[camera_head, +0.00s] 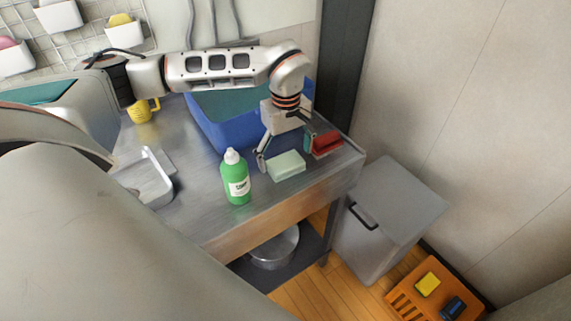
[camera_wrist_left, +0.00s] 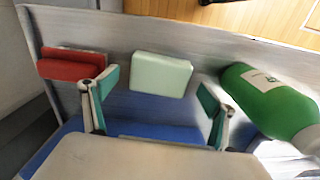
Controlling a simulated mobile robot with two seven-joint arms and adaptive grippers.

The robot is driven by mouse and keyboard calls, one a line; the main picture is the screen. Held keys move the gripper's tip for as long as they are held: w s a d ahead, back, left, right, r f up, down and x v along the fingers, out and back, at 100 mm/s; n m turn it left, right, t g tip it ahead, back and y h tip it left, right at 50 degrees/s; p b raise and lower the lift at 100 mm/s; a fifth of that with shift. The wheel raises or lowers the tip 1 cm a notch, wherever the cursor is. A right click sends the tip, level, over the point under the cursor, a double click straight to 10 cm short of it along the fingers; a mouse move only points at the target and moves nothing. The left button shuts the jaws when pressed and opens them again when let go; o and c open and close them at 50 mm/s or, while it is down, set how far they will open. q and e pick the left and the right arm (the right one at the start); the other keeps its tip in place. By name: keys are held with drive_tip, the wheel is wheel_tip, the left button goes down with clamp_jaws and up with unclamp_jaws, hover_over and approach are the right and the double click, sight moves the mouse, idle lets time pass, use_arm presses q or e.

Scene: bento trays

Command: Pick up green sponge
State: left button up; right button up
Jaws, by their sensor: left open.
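The pale green sponge (camera_head: 287,166) lies flat on the metal counter, near its front edge. It also shows in the left wrist view (camera_wrist_left: 160,75), ahead of the fingertips and between their lines. My left gripper (camera_head: 285,149) points down just behind the sponge, its fingers spread wide and nothing between them. In the left wrist view its two teal-padded fingers (camera_wrist_left: 157,92) are apart, with a gap to the sponge. My right gripper is not in view.
A red block-like item (camera_head: 328,144) lies right of the sponge, close to one finger. A green bottle (camera_head: 235,178) stands to the left. A blue bin (camera_head: 205,125) is behind. A metal tray (camera_head: 150,182) and yellow mug (camera_head: 140,111) are farther left. The counter's front edge is close.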

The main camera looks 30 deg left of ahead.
sight(286, 161)
use_arm(q)
drive_tip(key=shift+f, duration=1.2)
drive_tip(key=c, duration=1)
wheel_tip(286, 161, up, 20)
drive_tip(key=shift+r+p, duration=0.1)
drive_tip(key=shift+p, duration=0.25)
drive_tip(key=shift+c, duration=0.3)
